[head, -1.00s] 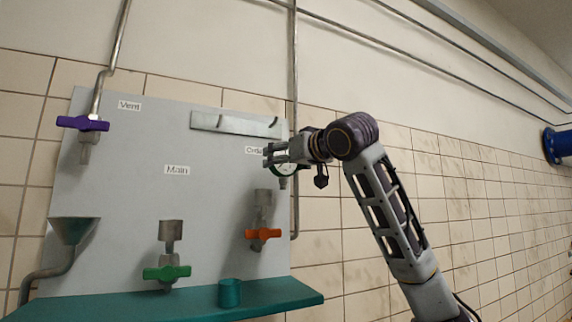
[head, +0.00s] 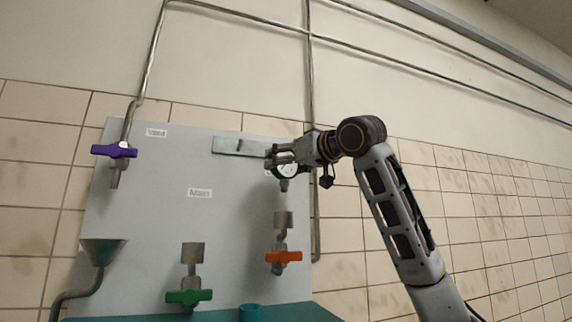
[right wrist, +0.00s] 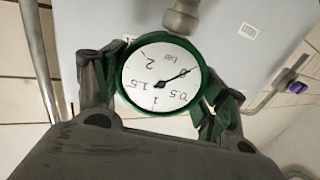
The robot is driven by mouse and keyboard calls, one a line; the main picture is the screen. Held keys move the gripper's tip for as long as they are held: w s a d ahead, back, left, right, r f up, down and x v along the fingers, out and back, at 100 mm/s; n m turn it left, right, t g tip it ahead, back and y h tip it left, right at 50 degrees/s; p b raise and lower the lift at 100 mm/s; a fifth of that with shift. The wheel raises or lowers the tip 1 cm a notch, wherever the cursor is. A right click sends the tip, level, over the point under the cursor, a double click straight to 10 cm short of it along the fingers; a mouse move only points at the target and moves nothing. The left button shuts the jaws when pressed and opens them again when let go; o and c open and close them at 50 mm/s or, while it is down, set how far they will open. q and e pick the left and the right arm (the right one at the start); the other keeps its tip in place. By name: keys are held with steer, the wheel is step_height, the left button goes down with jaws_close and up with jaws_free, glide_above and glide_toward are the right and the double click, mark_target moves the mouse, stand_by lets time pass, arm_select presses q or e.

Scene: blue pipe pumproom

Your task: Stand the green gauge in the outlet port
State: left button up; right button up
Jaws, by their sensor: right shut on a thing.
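My right gripper (head: 274,160) is shut on the green gauge (head: 287,171), a round white dial in a green rim, held in front of the board. In the head view its stem points down, with a gap above the grey socket (head: 283,219) over the orange-handled valve (head: 283,257); the depth between them is unclear. That socket's label is hidden behind the gripper. In the right wrist view the gauge (right wrist: 158,78) sits between both fingers (right wrist: 160,88), dial facing the camera and upside down. Grey metal (right wrist: 182,18) shows beyond the rim. My left gripper is out of view.
The board (head: 240,210) also bears a purple-handled valve (head: 114,151), a green-handled valve (head: 189,297) under another socket, a funnel (head: 103,251) and a metal rail (head: 239,146).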

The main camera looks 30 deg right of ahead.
mark_target(287, 189)
steer(key=shift+f+b, duration=0.5)
steer(key=shift+f+b, duration=2.2)
steer(key=shift+f, duration=0.1)
steer(key=shift+f+b, duration=0.5)
steer(key=shift+f, duration=0.2)
steer(key=shift+f, duration=0.15)
steer(key=o, duration=1.2)
